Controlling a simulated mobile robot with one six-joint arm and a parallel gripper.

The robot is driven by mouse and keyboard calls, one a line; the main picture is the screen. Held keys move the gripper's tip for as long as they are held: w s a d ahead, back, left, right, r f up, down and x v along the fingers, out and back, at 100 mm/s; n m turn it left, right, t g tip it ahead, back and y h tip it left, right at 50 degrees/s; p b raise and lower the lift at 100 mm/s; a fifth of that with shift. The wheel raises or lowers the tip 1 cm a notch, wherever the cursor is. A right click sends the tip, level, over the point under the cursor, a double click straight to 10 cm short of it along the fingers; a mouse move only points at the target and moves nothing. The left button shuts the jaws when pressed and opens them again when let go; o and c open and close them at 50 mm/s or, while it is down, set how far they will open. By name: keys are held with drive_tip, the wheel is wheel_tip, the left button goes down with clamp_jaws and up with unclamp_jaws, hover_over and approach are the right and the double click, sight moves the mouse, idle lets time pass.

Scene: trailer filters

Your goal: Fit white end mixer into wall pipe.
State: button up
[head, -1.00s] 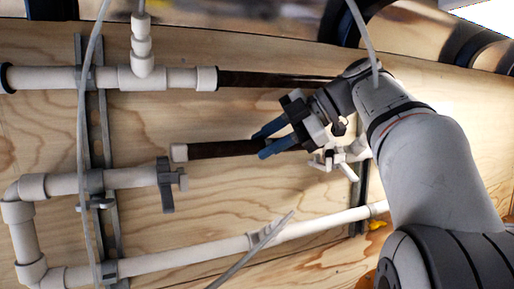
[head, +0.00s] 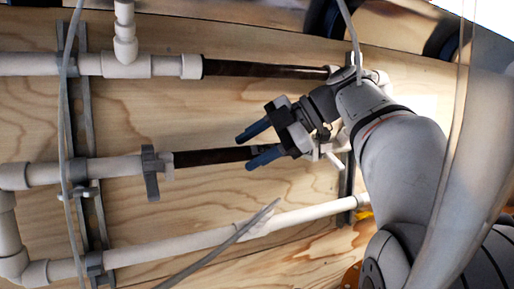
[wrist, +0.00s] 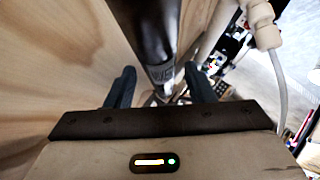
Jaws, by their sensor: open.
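The mixer is a dark tube (head: 212,157) in the middle row, in line with the white wall pipe (head: 112,167) at left. Its white end (head: 168,163) meets the grey clamp (head: 151,170) at the wall pipe's mouth. How deep the end sits is hidden by the clamp. My gripper (head: 245,151) is open, with one blue finger above and one below the tube's right part. In the wrist view a dark tube (wrist: 152,35) runs between the spread fingers, with visible gaps on both sides.
A second dark tube (head: 265,69) sits in the upper white pipe (head: 125,64). A lower white pipe (head: 185,246) runs slanted below. Grey cables hang in front at left (head: 63,120) and above my arm (head: 349,25). The plywood wall is close behind.

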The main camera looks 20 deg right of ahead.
drive_tip(key=shift+d, duration=0.1)
drive_tip(key=shift+s+d+b, duration=0.1)
drive_tip(key=shift+d+b, duration=0.1)
drive_tip(key=shift+b, duration=0.15)
drive_tip(key=s+d, duration=0.1)
drive_tip(key=d, duration=0.2)
drive_tip(key=s+d, duration=0.2)
drive_tip(key=d, duration=0.2)
drive_tip(key=s+d, duration=0.2)
drive_tip(key=d, duration=0.2)
drive_tip(key=shift+d+r, duration=0.15)
drive_tip(key=shift+r, duration=0.15)
drive_tip(key=shift+s, duration=0.1)
